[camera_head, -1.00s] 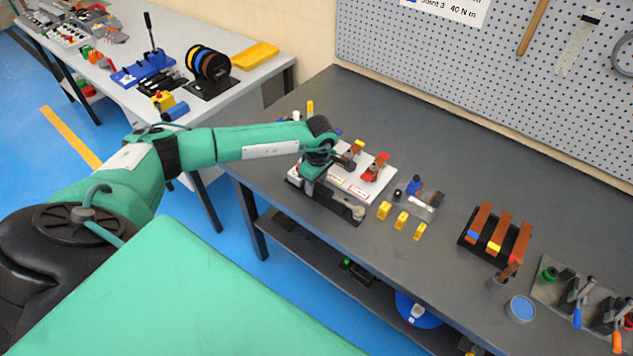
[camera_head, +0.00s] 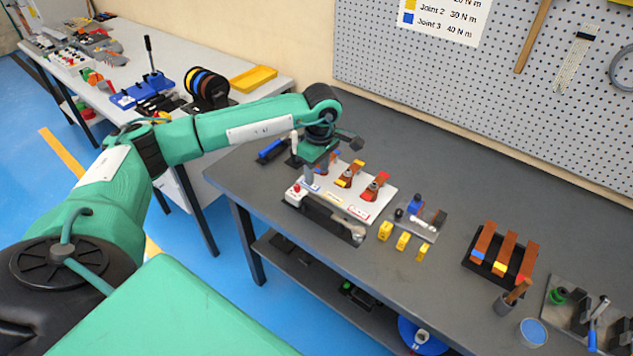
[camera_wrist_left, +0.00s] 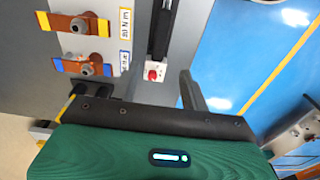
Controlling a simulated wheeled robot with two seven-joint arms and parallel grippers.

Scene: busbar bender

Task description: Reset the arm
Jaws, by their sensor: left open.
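My left gripper (camera_head: 330,160) is open and empty, above the far left part of a white fixture board (camera_head: 338,200) on the dark bench. The board carries copper pieces with bolts, one marked yellow (camera_head: 350,173) and one marked red (camera_head: 375,186); a blue-marked one is partly hidden behind the gripper. In the left wrist view, the yellow-marked piece (camera_wrist_left: 75,24) and blue-marked piece (camera_wrist_left: 82,68) lie at upper left, apart from the jaws. My right gripper is out of view.
Yellow blocks (camera_head: 402,241), a small grey plate with parts (camera_head: 420,215), a black rack of copper bars (camera_head: 500,255) and a blue-topped cup (camera_head: 533,332) stand to the right. A blue-handled tool (camera_head: 270,151) lies left of the gripper. The back of the bench is clear.

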